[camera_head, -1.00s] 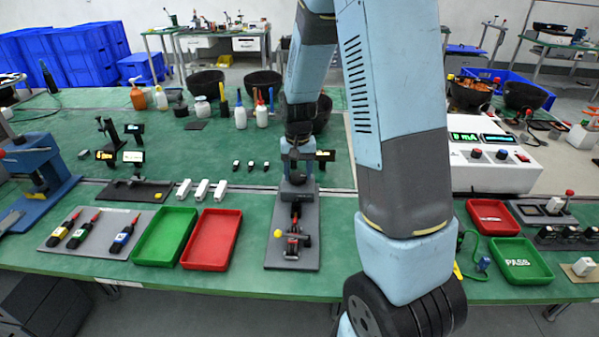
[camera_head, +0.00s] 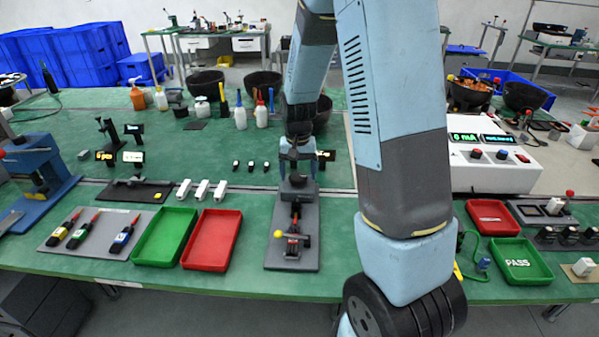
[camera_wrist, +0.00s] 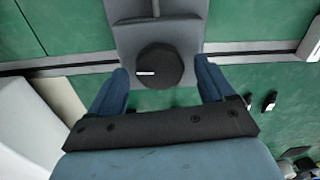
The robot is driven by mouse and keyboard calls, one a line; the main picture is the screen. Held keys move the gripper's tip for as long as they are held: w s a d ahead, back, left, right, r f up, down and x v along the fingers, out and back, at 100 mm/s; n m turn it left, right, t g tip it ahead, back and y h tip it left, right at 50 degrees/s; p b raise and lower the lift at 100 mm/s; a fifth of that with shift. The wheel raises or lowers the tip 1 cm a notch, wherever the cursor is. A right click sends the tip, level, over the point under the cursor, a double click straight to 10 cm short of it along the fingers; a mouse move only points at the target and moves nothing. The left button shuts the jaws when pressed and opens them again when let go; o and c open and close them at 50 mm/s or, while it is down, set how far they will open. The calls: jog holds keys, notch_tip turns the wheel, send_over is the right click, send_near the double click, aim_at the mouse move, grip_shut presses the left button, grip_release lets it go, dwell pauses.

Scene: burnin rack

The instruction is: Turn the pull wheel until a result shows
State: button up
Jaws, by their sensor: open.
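The pull wheel (camera_wrist: 160,65) is a dark round knob with a white mark, on a grey fixture (camera_wrist: 158,34) in the wrist view. In the head view the fixture (camera_head: 275,255) stands at the table's front, with a red and black piece (camera_head: 294,225) lying along it. My gripper (camera_wrist: 162,72) is open, with one blue finger on each side of the wheel. Whether the fingers touch it cannot be told. In the head view my gripper (camera_head: 297,162) is at the fixture's back end. A small dark display (camera_head: 326,155) shows beside it, too small to read.
Left of the fixture are a red tray (camera_head: 236,225) and a green tray (camera_head: 138,250). Beyond them a grey mat (camera_head: 55,242) bears several tools. A white meter box (camera_head: 495,178) stands to the right. My arm hides part of the bench.

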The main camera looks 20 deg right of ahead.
aim_at(298, 175)
notch_tip(298, 175, up, 14)
jog(key=shift+f, duration=0.15)
dwell(0.5)
dwell(0.3)
jog(key=s+r+n+t, duration=0.1)
jog(key=s+r, duration=0.3)
jog(key=s, duration=0.4)
jog(key=s+r+n+t, duration=0.1)
jog(key=s+r, duration=0.3)
jog(key=s, duration=0.4)
jog(key=s+r+n+t, duration=0.1)
jog(key=s+r+t, duration=0.2)
jog(key=s, duration=0.5)
jog(key=shift+s+r+t, duration=0.15)
jog(key=shift+r+t, duration=0.15)
jog(key=shift+r, duration=0.55)
jog(key=shift+a, duration=0.1)
